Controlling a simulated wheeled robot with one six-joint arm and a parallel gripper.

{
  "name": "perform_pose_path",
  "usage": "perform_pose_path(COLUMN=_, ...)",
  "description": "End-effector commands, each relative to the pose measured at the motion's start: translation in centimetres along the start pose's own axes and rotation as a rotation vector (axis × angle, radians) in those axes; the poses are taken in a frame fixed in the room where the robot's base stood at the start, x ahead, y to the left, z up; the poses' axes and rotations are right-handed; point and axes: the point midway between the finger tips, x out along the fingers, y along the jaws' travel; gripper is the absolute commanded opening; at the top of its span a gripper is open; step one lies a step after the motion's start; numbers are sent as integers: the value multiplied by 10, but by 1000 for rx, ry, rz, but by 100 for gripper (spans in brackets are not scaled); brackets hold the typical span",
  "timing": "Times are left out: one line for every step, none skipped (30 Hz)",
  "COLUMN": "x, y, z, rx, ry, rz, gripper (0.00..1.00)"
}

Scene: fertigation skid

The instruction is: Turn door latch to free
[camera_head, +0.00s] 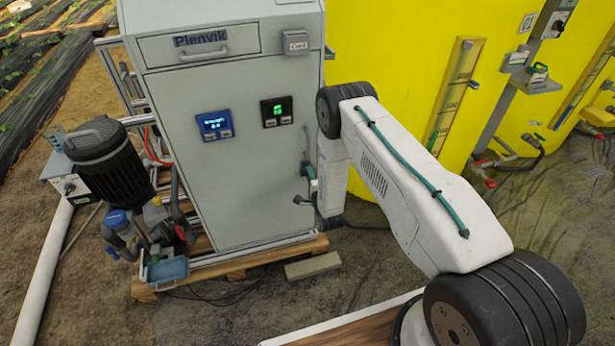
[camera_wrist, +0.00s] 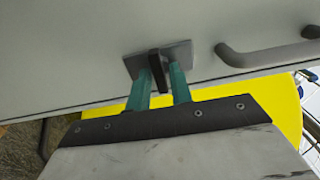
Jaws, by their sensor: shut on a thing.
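The door latch is a small dark lever (camera_wrist: 157,68) on a grey metal plate (camera_wrist: 183,54), fixed near the edge of the grey cabinet door (camera_head: 235,180). My gripper (camera_wrist: 161,78) has two teal fingers, one on each side of the lever, and is shut on it. In the wrist view the lever lies roughly in line with the fingers, tilted a little. In the head view my gripper (camera_head: 309,171) is at the door's right edge, partly hidden by my arm.
A grey bar handle (camera_wrist: 265,55) sits on the door beside the latch plate. A yellow tank (camera_head: 400,50) stands close behind my arm. A pump motor (camera_head: 108,160) is left of the cabinet. A wooden pallet (camera_head: 230,263) and a loose block (camera_head: 313,266) lie low in front.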

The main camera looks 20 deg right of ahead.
Motion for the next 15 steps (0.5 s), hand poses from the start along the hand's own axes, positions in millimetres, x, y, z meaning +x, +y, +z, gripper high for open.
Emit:
perform_pose_path(x=0, y=0, z=0, rx=1, ry=0, rz=1, gripper=0)
perform_pose_path(x=0, y=0, z=0, rx=1, ry=0, rz=1, gripper=0)
perform_pose_path(x=0, y=0, z=0, rx=1, ry=0, rz=1, gripper=0)
perform_pose_path(x=0, y=0, z=0, rx=1, ry=0, rz=1, gripper=0)
perform_pose_path(x=0, y=0, z=0, rx=1, ry=0, rz=1, gripper=0)
perform_pose_path(x=0, y=0, z=0, rx=1, ry=0, rz=1, gripper=0)
perform_pose_path(x=0, y=0, z=0, rx=1, ry=0, rz=1, gripper=0)
perform_pose_path(x=0, y=0, z=0, rx=1, ry=0, rz=1, gripper=0)
perform_pose_path(x=0, y=0, z=0, rx=1, ry=0, rz=1, gripper=30)
perform_pose_path(x=0, y=0, z=0, rx=1, ry=0, rz=1, gripper=33)
perform_pose_path(x=0, y=0, z=0, rx=1, ry=0, rz=1, gripper=33)
perform_pose_path(x=0, y=0, z=0, rx=0, ry=0, rz=1, gripper=33)
perform_pose_path(x=0, y=0, z=0, rx=0, ry=1, rz=1, gripper=33)
perform_pose_path(x=0, y=0, z=0, rx=0, ry=1, rz=1, gripper=33)
perform_pose_path(x=0, y=0, z=0, rx=0, ry=1, rz=1, gripper=33)
